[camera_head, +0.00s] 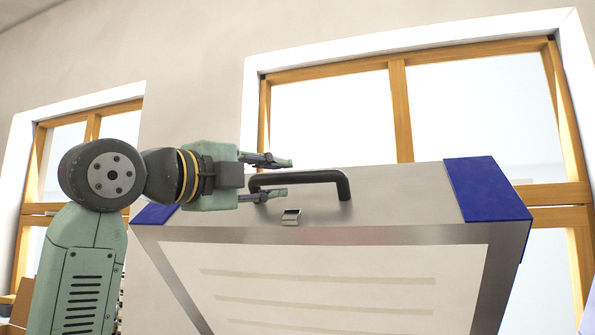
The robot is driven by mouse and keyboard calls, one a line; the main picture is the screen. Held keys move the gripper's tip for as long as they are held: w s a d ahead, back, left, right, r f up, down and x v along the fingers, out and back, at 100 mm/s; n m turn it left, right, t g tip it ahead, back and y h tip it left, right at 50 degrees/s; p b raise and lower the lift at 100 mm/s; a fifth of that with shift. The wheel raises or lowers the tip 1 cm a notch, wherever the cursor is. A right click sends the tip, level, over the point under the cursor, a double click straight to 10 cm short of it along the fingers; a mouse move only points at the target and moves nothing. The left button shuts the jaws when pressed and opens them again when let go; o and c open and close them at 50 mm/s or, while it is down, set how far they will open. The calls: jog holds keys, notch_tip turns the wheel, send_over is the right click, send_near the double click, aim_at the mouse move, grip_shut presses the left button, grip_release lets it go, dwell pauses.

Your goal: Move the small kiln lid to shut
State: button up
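The kiln lid (400,205) is a grey metal panel with blue corner pieces, tilted up and open. Its pale inner lining (330,275) faces me. A black bar handle (325,176) is fixed near the lid's upper edge. My gripper (287,177) comes in from the left with its fingers apart, one above and one below the left part of the handle in this view. I cannot tell whether either finger touches the handle. The kiln body below the lid is out of view.
A small metal latch piece (291,217) sits on the lid just below the handle. Wood-framed windows (401,110) are in the wall behind. The space above the lid looks clear.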

aim_at(293, 178)
jog(key=p+x, duration=0.2)
jog(key=x, duration=0.4)
jog(key=shift+w+d, duration=0.1)
jog(key=shift+d, duration=0.05)
grip_shut()
dwell(0.5)
